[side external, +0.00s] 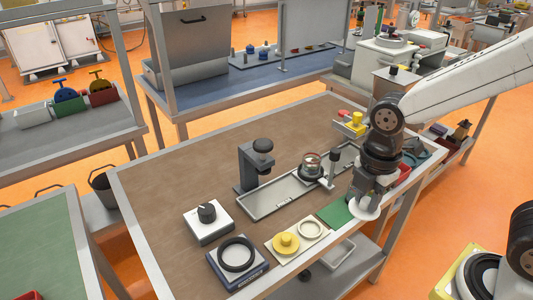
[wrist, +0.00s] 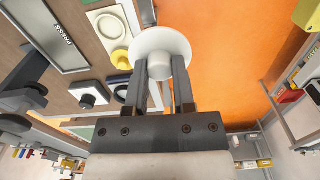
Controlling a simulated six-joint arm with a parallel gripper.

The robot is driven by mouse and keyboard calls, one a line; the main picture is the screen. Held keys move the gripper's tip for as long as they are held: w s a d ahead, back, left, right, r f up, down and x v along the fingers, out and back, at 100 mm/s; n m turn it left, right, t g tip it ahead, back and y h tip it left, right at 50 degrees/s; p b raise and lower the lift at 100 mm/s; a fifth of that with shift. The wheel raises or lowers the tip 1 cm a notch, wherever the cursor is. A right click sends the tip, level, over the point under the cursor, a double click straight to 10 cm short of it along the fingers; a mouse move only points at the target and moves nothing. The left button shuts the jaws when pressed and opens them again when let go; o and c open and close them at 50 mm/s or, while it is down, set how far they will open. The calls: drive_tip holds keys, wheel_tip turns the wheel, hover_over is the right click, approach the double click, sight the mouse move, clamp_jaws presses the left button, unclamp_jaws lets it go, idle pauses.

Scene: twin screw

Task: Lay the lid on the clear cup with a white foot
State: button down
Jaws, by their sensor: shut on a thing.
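My gripper (side external: 366,200) is above the front right edge of the brown table. In the wrist view its two fingers (wrist: 160,78) are shut on the knob of a white round lid (wrist: 150,40). The lid also shows below the fingers in the side view (side external: 363,211), apart from the table top. I cannot make out the cup in the wrist view.
A small dark post (side external: 334,160) stands beside the cup. A grey stand (side external: 252,170) is behind the tray. A green pad (side external: 334,215) lies near the lid. A yellow knobbed disc (side external: 286,243), a white ring (side external: 311,229) and two control boxes fill the front. The left table top is clear.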

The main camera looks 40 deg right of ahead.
drive_tip(key=w+d+m, duration=0.2)
drive_tip(key=w+d, duration=0.3)
drive_tip(key=w, duration=0.7)
drive_tip(key=w+d+m, duration=0.2)
drive_tip(key=w+d, duration=0.4)
drive_tip(key=w, duration=0.7)
drive_tip(key=shift+f, duration=0.25)
drive_tip(key=shift+f, duration=0.25)
drive_tip(key=shift+f, duration=2.2)
drive_tip(key=shift+f, duration=0.85)
unclamp_jaws()
drive_tip(key=shift+r, duration=0.1)
idle(0.4)
wheel_tip(320, 180, up, 7)
idle(1.2)
